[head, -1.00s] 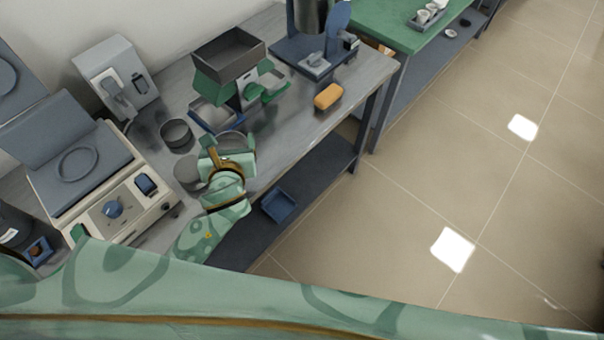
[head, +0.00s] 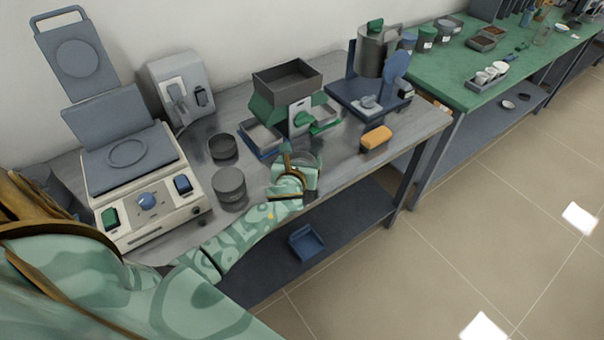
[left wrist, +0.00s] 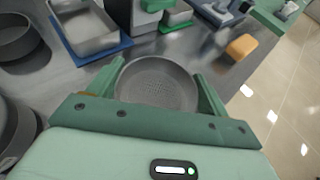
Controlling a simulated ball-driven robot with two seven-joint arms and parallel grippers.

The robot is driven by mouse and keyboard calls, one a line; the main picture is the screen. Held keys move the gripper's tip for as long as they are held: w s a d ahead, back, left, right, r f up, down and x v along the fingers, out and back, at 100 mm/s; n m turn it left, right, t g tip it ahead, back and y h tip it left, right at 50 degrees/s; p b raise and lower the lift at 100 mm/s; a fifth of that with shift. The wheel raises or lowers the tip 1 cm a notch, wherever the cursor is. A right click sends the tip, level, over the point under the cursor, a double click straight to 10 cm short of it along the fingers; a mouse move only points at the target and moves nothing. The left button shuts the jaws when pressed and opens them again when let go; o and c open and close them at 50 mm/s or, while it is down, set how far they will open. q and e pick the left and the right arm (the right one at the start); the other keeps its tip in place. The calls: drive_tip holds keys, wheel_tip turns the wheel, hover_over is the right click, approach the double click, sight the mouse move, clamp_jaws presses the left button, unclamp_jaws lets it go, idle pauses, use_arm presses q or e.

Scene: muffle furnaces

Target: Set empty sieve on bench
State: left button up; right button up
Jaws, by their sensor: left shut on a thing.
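The sieve (left wrist: 158,84) is a round grey pan with a perforated bottom, and it looks empty in the left wrist view. My left gripper (left wrist: 157,86) is shut on it, with a green finger on each side of its rim. In the head view my left gripper (head: 302,168) holds the sieve (head: 309,158) over the front part of the grey bench (head: 336,168). The gripper partly covers the sieve there. I cannot tell whether its base touches the bench. My right gripper is not in view.
Left of the sieve stand a grey lidded can (head: 229,188) and a dark open pan (head: 222,147). Behind is a green machine with a hopper (head: 286,92) and a tray on a blue base (head: 262,137). A yellow sponge-like block (head: 376,139) lies right; some bench between is bare.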

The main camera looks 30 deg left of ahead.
use_arm(q)
drive_tip(key=shift+w+a+f, duration=0.1)
drive_tip(key=shift+w+f, duration=0.1)
drive_tip(key=shift+f, duration=0.05)
drive_tip(key=f+b, duration=0.2)
drive_tip(key=f, duration=0.2)
drive_tip(key=shift+w+a+b, duration=0.15)
drive_tip(key=shift+w+b, duration=0.1)
drive_tip(key=shift+b, duration=0.15)
drive_tip(key=shift+r, duration=0.2)
drive_tip(key=o, duration=1)
drive_tip(key=shift+f, duration=0.15)
drive_tip(key=shift+r, duration=0.2)
drive_tip(key=p+v, duration=0.4)
drive_tip(key=v, duration=0.7)
drive_tip(key=shift+s+d+r, duration=0.15)
drive_tip(key=shift+s+d, duration=0.05)
drive_tip(key=shift+s, duration=0.3)
